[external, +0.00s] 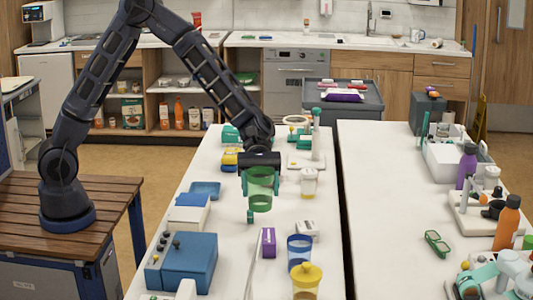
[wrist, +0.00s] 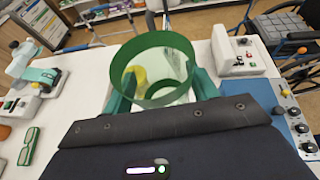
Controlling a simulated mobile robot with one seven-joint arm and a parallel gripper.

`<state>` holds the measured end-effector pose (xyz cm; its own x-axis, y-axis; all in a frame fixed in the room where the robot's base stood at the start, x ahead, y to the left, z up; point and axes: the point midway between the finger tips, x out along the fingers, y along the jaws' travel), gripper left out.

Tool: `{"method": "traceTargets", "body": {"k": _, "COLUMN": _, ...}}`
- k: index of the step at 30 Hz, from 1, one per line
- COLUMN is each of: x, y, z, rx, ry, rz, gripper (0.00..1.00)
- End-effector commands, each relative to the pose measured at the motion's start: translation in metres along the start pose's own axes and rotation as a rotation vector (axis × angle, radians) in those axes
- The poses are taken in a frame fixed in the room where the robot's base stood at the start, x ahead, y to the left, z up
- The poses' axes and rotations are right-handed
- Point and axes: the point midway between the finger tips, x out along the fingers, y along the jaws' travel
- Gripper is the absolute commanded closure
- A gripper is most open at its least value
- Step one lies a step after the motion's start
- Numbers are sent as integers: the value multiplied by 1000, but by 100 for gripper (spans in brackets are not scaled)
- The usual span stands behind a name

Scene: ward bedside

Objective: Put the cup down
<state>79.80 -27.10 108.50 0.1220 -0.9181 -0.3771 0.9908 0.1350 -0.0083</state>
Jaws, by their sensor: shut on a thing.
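A see-through green cup (external: 260,203) is held upright between the teal fingers of my gripper (external: 261,183), over the left white table (external: 225,255). In the wrist view the cup's green rim (wrist: 152,45) faces the camera, with a finger of my gripper (wrist: 160,92) on each side. The cup looks empty; the table and a yellow shape show through it. The gap between its bottom and the table is hard to judge.
A white-lidded jar (external: 308,184) stands just right of the cup. A blue cup (external: 299,250), a yellow-lidded jar (external: 306,280), a purple box (external: 268,242) and a blue box (external: 190,262) stand nearer. Some bare tabletop lies around the cup. A dark gap separates the right table (external: 385,200).

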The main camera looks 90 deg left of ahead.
Motion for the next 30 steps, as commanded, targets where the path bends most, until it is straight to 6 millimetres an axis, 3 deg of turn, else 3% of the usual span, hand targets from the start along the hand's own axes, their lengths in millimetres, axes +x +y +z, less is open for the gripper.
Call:
{"method": "traceTargets", "body": {"k": 3, "x": -34, "y": 39, "z": -7, "rx": -24, "ry": -3, "rz": 57, "gripper": 65}}
{"method": "traceTargets", "body": {"k": 9, "x": -100, "y": 95, "z": -19, "rx": -59, "ry": -3, "rz": 146, "gripper": 65}}
{"method": "traceTargets", "body": {"k": 15, "x": -155, "y": 132, "z": -25, "rx": -79, "ry": 1, "rz": 211, "gripper": 65}}
{"method": "traceTargets", "body": {"k": 18, "x": -173, "y": 141, "z": -27, "rx": -85, "ry": 2, "rz": 230, "gripper": 65}}
{"method": "traceTargets", "body": {"k": 23, "x": -183, "y": 148, "z": -33, "rx": -91, "ry": 4, "rz": 242, "gripper": 65}}
{"method": "traceTargets", "body": {"k": 30, "x": -167, "y": 148, "z": -75, "rx": -95, "ry": 4, "rz": 242, "gripper": 65}}
